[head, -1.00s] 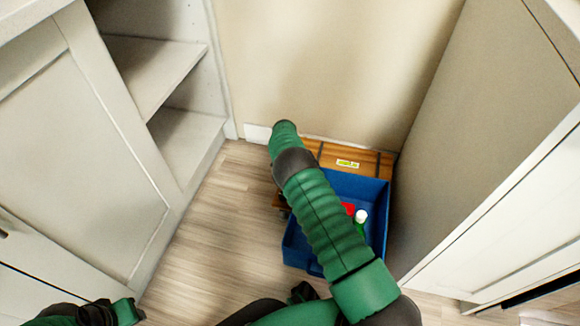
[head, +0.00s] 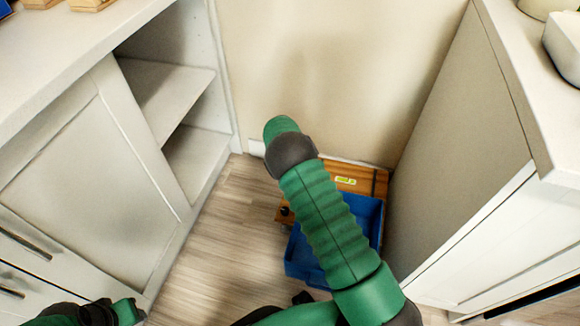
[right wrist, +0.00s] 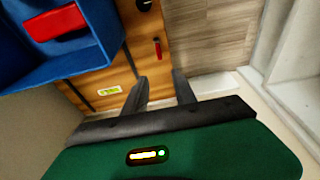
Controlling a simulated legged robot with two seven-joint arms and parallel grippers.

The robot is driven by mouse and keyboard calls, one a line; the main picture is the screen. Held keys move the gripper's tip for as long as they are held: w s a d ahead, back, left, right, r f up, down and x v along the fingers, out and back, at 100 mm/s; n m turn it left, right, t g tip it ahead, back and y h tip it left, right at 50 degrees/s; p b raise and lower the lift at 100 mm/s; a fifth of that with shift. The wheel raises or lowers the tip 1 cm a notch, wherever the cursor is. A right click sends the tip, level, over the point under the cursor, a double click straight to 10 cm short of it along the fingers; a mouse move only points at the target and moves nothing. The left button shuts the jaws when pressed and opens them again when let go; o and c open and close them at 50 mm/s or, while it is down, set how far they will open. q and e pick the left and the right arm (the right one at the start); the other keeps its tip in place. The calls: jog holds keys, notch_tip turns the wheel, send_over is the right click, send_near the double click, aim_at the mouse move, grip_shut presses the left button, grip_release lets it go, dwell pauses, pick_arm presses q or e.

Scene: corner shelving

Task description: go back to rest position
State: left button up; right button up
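My right arm (head: 325,220) reaches out over the floor in the head view; its gripper is hidden there. In the right wrist view, the two dark fingers of my right gripper (right wrist: 160,82) stand apart with nothing held between them. They point toward a wooden box (right wrist: 140,50), which also shows in the head view (head: 350,178). Part of my left arm (head: 85,313) shows at the lower left; its gripper is not visible.
A blue bin (head: 300,262) sits at the wooden box, with a red item (right wrist: 55,22) inside. Cabinets with a left countertop (head: 60,60) and a right countertop (head: 540,100) flank the corner. Open shelves (head: 165,90) are at left. Wood floor (head: 215,245) is clear left of the bin.

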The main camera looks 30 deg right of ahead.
jog(key=shift+a+r, duration=0.1)
jog(key=shift+r, duration=0.25)
